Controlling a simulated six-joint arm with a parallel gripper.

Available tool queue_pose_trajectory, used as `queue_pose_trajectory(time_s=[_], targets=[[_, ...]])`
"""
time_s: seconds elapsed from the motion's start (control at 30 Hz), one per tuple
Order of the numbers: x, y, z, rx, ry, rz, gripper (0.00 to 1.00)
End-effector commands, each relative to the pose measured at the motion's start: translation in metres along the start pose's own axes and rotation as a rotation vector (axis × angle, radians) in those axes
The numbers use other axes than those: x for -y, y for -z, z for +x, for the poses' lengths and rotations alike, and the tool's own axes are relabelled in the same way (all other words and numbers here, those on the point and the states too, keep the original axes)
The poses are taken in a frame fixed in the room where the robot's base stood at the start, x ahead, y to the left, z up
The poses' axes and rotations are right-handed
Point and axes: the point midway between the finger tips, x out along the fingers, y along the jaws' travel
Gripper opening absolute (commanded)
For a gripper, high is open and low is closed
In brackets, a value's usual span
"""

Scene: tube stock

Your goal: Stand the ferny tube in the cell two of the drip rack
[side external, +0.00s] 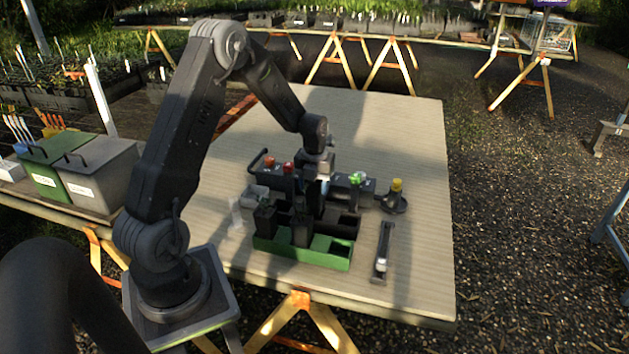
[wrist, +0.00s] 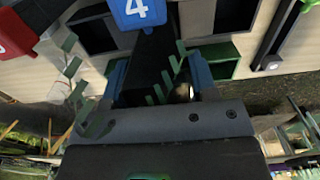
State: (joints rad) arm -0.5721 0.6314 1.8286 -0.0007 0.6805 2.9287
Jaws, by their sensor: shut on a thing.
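My gripper (wrist: 158,82) is shut on a dark tube (wrist: 150,65) with narrow green leaves, between its blue fingertips. In the side view my gripper (side external: 317,208) is low over the racks, and a dark tube (side external: 301,232) shows at the middle of the green rack (side external: 290,257). I cannot tell whether its foot is seated in the cell. The green rack's right cell is empty; it also shows in the wrist view (wrist: 222,55), right of my fingers. No label marks which rack is the drip rack.
A dark rack (side external: 345,224) with open cells lies behind the green one. A blue tag marked 4 (wrist: 138,12) and a red tag (wrist: 14,35) are close by. A dark strip-shaped tool (side external: 382,252) lies at the right.

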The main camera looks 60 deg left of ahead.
Motion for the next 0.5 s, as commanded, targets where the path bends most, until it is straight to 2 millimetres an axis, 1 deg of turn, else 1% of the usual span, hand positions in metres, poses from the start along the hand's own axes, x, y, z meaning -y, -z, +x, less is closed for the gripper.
queue_pose_trajectory(time_s=[0.5], targets=[[0.000, 0.000, 0.025, -0.001, 0.000, 0.000, 0.24]])
